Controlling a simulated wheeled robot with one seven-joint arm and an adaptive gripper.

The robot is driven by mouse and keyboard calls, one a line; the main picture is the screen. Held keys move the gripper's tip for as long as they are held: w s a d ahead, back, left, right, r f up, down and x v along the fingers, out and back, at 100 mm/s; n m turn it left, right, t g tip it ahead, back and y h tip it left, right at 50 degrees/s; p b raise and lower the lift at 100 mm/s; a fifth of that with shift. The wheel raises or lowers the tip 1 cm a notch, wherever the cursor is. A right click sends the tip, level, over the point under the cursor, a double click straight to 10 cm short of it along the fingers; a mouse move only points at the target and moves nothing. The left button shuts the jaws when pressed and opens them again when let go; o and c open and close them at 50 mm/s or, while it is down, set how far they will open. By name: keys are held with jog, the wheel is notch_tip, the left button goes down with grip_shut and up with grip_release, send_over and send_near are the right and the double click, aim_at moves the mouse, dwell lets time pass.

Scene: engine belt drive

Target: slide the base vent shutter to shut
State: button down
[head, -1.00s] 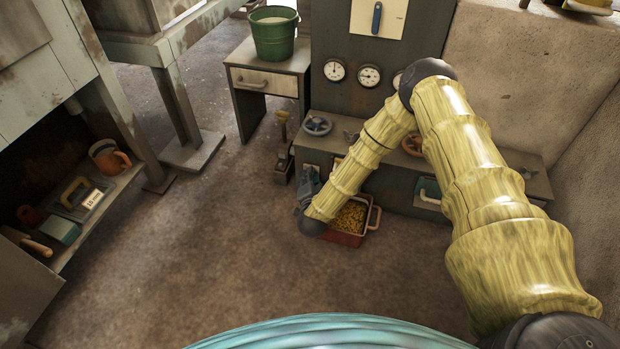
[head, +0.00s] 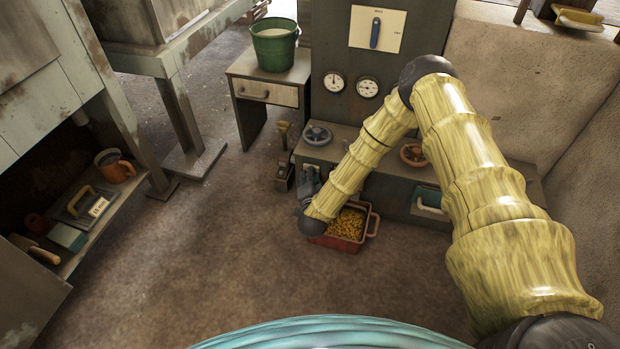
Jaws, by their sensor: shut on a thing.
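My gripper (head: 311,180) is low at the left end of the dark cabinet base (head: 395,190), beside the red tray. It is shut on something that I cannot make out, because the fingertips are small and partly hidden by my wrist. I cannot clearly identify the base vent shutter. A teal panel with a pale bar (head: 430,202) sits in a dark recess on the cabinet's front, well to the right of my gripper. My forearm hides part of the front between them.
A red tray of yellow pieces (head: 371,226) stands on the floor by my wrist. Handwheels (head: 318,134) sit on the cabinet ledge. A small table (head: 268,92) with a green bucket (head: 275,45) is behind left. A shelf (head: 85,240) with tools is at left. The middle floor is clear.

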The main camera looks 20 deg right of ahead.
jog(key=shift+r, duration=0.15)
jog(key=c, duration=1.3)
grip_release()
jog(key=shift+r, duration=0.1)
jog(key=shift+o, duration=0.2)
jog(key=shift+s, duration=0.15)
jog(key=v, duration=1.1)
jog(key=shift+s+a, duration=0.2)
jog(key=shift+s, duration=0.2)
